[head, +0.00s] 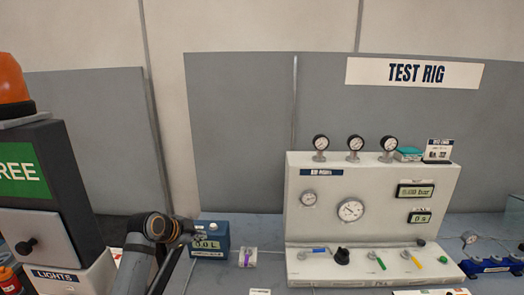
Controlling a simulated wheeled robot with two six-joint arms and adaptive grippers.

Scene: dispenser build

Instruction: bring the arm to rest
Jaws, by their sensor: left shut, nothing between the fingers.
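My left arm rises from the bottom edge in the head view. Its gripper (196,233) is small and dark, in front of the left side of a blue box with a display (211,243). The gripper is shut, and no object shows in it. Whether it touches the blue box cannot be told from this view. My right gripper is not in view.
A white test rig panel (375,215) with gauges, displays and coloured valve levers stands right of the arm. A small white cylinder with a purple band (247,257) lies between. A dark cabinet (45,205) with an orange lamp (11,80) stands left. Blue fittings (492,266) sit far right.

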